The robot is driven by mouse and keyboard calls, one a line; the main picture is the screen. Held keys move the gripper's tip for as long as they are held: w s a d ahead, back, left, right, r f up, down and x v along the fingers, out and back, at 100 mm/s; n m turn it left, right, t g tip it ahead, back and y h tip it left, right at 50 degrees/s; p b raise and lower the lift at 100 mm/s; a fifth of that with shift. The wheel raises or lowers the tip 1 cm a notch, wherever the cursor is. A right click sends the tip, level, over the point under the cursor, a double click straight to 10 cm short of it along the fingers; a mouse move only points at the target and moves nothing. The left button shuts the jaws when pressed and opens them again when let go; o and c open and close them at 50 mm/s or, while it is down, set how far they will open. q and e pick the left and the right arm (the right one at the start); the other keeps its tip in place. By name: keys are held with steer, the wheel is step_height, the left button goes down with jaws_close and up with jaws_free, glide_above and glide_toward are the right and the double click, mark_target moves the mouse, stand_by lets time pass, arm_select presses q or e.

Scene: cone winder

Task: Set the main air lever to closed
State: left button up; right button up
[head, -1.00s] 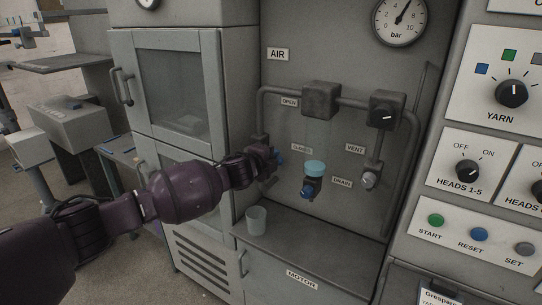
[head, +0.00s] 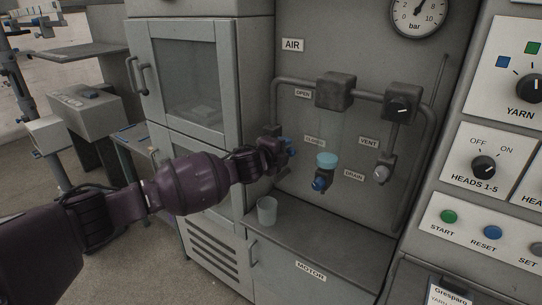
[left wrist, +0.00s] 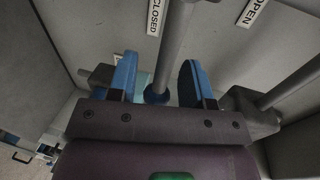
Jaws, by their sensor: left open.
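The main air lever is mostly hidden behind my left gripper (head: 285,148) in the head view, at the left pipe of the AIR panel. In the left wrist view, a grey rod (left wrist: 174,45), apparently the lever, runs between the blue fingertips with a blue part at its lower end. My left gripper (left wrist: 160,80) is open, with gaps beside the rod. The rod passes close by the CLOSED label (left wrist: 155,15); the OPEN label (left wrist: 252,12) is to the right. In the head view these are the CLOSED label (head: 314,140) and OPEN label (head: 303,93). My right gripper is out of view.
A cup (head: 267,210) stands on the ledge below. A cabinet (head: 185,75) is on the left, a knob panel (head: 490,165) on the right.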

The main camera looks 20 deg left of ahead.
arm_select(q)
steer(key=v, duration=0.8)
steer(key=shift+s, duration=0.4)
steer(key=shift+r, duration=0.1)
steer(key=s+d+r+n+h, duration=0.2)
steer(key=d+r+n, duration=0.1)
steer(key=s+f+n, duration=0.5)
steer(key=s+a+f+n+g+y, duration=0.1)
steer(key=s+a+f+n, duration=0.3)
steer(key=s+f, duration=0.5)
steer(key=s+a+f+n+g+y, duration=0.1)
steer(key=s+a+f+n+y, duration=0.3)
steer(key=s+f, duration=0.5)
steer(key=s+a+f+n+g+y, duration=0.1)
steer(key=s+a+f+n, duration=0.3)
steer(key=s+f, duration=0.5)
steer(key=shift+s+a+f+n+y, duration=0.25)
steer(key=shift+s+f+n+y, duration=0.25)
steer(key=shift+s+y, duration=0.4)
steer(key=shift+r, duration=0.1)
